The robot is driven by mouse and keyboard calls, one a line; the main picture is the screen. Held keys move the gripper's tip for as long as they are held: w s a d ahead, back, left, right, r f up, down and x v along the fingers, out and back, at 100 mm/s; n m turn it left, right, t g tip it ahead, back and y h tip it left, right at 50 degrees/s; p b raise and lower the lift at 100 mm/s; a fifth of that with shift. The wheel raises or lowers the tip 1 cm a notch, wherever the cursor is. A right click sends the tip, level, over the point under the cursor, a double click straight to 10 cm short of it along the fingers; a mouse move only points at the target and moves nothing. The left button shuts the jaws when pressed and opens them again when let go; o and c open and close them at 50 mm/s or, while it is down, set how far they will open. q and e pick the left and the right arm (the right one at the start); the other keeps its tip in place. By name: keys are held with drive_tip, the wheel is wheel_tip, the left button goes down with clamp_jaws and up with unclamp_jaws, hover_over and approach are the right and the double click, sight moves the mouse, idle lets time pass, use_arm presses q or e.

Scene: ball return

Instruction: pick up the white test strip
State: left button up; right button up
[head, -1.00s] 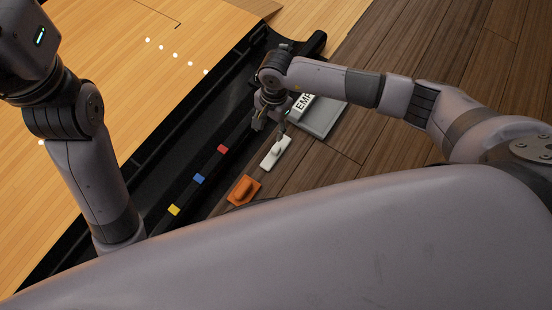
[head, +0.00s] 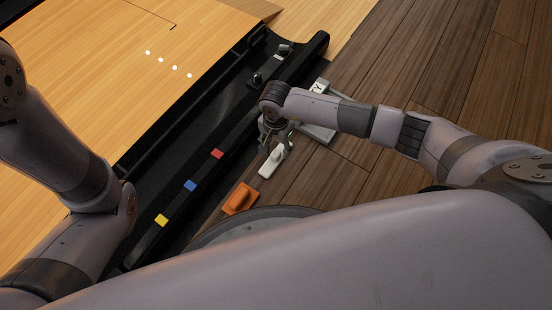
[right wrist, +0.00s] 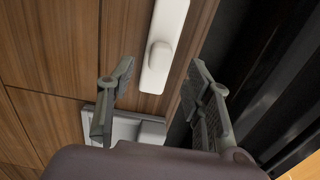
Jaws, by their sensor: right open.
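The white test strip (head: 270,164) is a flat white bar with a raised knob, lying on the wooden floor beside the black gutter. In the right wrist view the strip (right wrist: 168,30) runs up the picture. Its knob shows between and just beyond the fingertips. My right gripper (head: 276,139) is over the strip's far end and hides part of it. In the right wrist view my right gripper (right wrist: 162,68) is open with nothing between its fingers; whether it touches the strip cannot be told. My left arm shows at the left, but its gripper is out of view.
An orange block with a handle (head: 239,199) lies nearer me. Red (head: 217,154), blue (head: 190,186) and yellow (head: 161,220) squares line the black gutter edge. A grey tray (head: 322,132) is partly behind my right arm. Wooden floor at the right is clear.

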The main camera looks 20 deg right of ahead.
sight(276, 153)
wheel_tip(276, 153, down, 5)
drive_tip(key=b, duration=0.4)
drive_tip(key=shift+f+b, duration=0.15)
drive_tip(key=shift+b, duration=0.2)
drive_tip(key=shift+c, duration=0.2)
clamp_jaws()
